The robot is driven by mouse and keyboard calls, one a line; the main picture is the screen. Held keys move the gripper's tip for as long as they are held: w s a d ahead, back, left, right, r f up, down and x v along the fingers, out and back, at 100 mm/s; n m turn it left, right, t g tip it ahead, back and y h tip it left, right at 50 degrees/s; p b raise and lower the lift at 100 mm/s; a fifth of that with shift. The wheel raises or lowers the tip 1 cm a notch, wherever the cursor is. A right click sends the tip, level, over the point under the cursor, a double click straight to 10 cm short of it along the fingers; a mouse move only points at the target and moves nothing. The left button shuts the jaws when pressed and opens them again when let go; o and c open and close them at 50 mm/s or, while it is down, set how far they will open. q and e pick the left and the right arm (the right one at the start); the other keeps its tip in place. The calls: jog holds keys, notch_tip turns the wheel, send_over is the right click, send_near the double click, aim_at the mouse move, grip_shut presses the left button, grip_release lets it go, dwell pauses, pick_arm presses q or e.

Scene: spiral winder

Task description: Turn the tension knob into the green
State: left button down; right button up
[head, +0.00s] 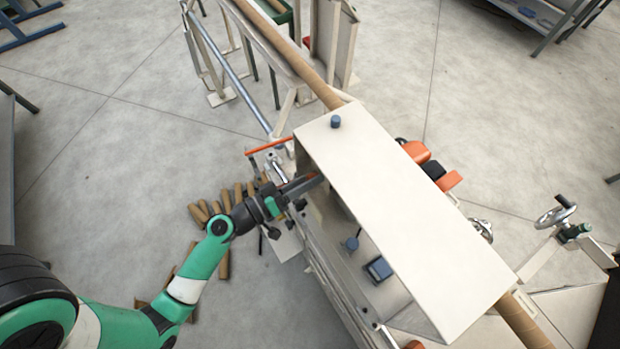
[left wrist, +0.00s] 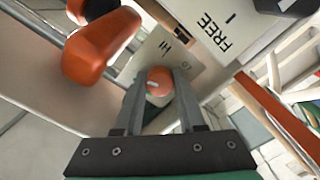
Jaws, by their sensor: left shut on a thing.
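The tension knob (left wrist: 158,77) is small, round and orange with a pale mark on its face. It shows in the left wrist view between the two fingers, in front of a pale scale plate (left wrist: 150,55) lettered "HI"; a green zone on the plate cannot be made out. My left gripper (head: 317,179) reaches in under the left edge of the machine's cream hood. In the left wrist view its fingers (left wrist: 160,85) are shut on the knob, one on each side. In the head view the knob is hidden. My right gripper is out of view.
The cream hood (head: 400,205) overhangs the gripper. A thick orange part (left wrist: 100,45) and a panel marked "FREE" (left wrist: 215,30) stand close to the knob. An orange bar (head: 268,146) is just beyond the gripper. Cardboard tubes (head: 224,265) lie on the floor.

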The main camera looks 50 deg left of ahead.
pick_arm(q)
jog(key=n, duration=0.6)
jog(key=n+p, duration=0.1)
jog(key=n, duration=0.4)
jog(key=shift+f+n, duration=0.1)
jog(key=shift+n, duration=0.3)
dwell(0.3)
jog(key=c, duration=0.8)
grip_release()
